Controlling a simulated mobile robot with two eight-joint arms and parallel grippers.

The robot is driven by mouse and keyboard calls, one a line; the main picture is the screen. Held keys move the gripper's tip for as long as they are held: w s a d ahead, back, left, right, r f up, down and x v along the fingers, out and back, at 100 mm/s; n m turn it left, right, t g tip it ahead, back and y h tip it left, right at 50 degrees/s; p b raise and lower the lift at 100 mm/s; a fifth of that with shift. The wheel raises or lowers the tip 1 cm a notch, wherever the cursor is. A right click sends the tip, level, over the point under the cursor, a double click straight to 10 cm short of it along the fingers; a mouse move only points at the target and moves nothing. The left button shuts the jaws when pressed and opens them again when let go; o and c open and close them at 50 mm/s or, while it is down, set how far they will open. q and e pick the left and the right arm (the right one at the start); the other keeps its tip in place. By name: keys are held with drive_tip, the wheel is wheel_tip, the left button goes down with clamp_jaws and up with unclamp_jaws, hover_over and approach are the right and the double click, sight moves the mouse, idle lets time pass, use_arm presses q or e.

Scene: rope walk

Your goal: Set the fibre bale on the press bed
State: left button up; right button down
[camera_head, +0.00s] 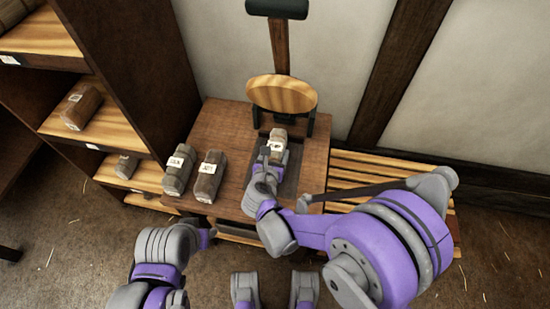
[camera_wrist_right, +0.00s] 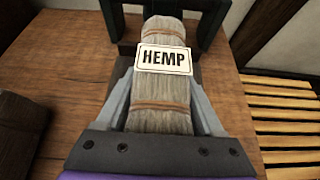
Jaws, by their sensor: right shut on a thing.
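The fibre bale (camera_head: 278,140) is a grey-brown bound bundle with a white label. In the right wrist view the bale (camera_wrist_right: 162,105) reads HEMP and has brown bands. My right gripper (camera_head: 268,166) is shut on it, with a grey finger along each side. The bale is over the dark press bed (camera_head: 291,181), in front of the round wooden press plate (camera_head: 282,94). I cannot tell whether it touches the bed. Part of the bed is hidden by the bale and my gripper. My left arm shows at the lower left, but its fingers do not show.
Two labelled dark bales (camera_head: 178,171) (camera_head: 208,177) lie on the wooden table (camera_head: 222,125), left of the press. A shelf unit (camera_head: 117,62) with more bales stands at the left. A slatted bench (camera_head: 350,167) is at the right.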

drive_tip(key=shift+f, duration=1.25)
drive_tip(key=shift+f+b, duration=0.15)
drive_tip(key=shift+b, duration=0.25)
unclamp_jaws()
